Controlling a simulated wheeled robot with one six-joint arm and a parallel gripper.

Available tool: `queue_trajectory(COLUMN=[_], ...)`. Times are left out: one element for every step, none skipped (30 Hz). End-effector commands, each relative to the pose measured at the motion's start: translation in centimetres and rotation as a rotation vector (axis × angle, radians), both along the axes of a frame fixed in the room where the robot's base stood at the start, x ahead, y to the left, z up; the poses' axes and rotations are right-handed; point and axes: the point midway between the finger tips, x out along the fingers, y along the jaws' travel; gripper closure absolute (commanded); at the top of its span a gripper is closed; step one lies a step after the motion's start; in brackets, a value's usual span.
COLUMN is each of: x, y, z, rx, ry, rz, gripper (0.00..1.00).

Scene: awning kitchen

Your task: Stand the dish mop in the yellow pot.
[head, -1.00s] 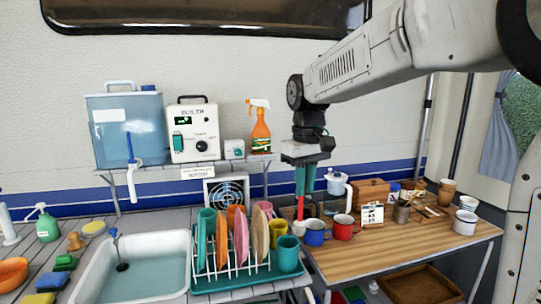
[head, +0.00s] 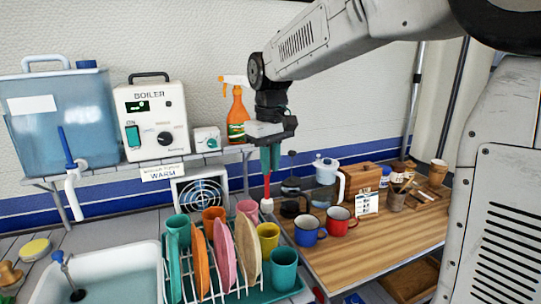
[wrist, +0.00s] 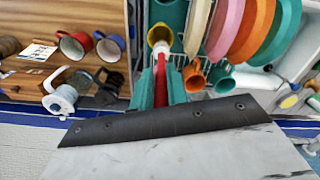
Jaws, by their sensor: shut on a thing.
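My gripper (head: 270,170) is shut on the dish mop (head: 267,188), gripping its red handle. The mop hangs upright with its white head (head: 267,205) down. In the wrist view, my gripper (wrist: 161,72) holds the red handle (wrist: 160,88) between green fingers. The only yellow vessel I see is a mug-like yellow pot (head: 268,236), at the right of the dish rack. It also shows in the wrist view (wrist: 161,32), with the mop head overlapping its near rim. In the head view the mop head appears above the pot; whether they touch I cannot tell.
The dish rack (head: 230,284) holds coloured plates and cups close left of the mop; a teal cup (head: 284,268) stands in front. Blue (head: 308,232) and red (head: 339,222) mugs and a dark coffee pot (head: 292,202) stand right. The boiler shelf (head: 200,160) is behind.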

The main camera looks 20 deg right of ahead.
Motion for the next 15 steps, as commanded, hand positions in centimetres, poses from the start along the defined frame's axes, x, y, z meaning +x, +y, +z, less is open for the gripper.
queue_trajectory(x=[-0.1, -0.1, -0.1, 0.0, 0.0, 0.0, -0.1, -0.1, -0.1, -0.1, 0.0, 0.0, 0.0, 0.0, 0.0], y=[0.0, 0.0, 0.0, -0.1, -0.1, -0.1, -0.1, -0.2, -0.2, -0.2, -0.2, -0.2, -0.3, -0.3, -0.3], z=[-0.5, -0.7, -1.1, -1.3, -1.5, -1.8, -2.1, -2.3, -2.6, -2.9, -3.1, -3.4, -3.7, -3.9, -4.2], rx=[0.0, 0.0, 0.0, -0.001, 0.0, -0.001, 0.0, 0.0, -0.001, 0.0, -0.001, -0.001, -0.001, 0.0, -0.001], ry=[0.002, 0.003, 0.003, 0.002, 0.001, 0.002, 0.002, 0.002, 0.002, 0.001, 0.002, 0.002, 0.002, 0.001, 0.002], rz=[0.0, 0.0, -0.001, -0.001, -0.001, -0.002, -0.002, -0.002, -0.003, -0.003, -0.003, -0.003, -0.003, -0.004, -0.004], gripper=[1.0, 1.0, 1.0, 1.0, 1.0, 1.0, 1.0, 1.0, 1.0, 1.0, 1.0, 1.0, 1.0, 1.0, 1.0])
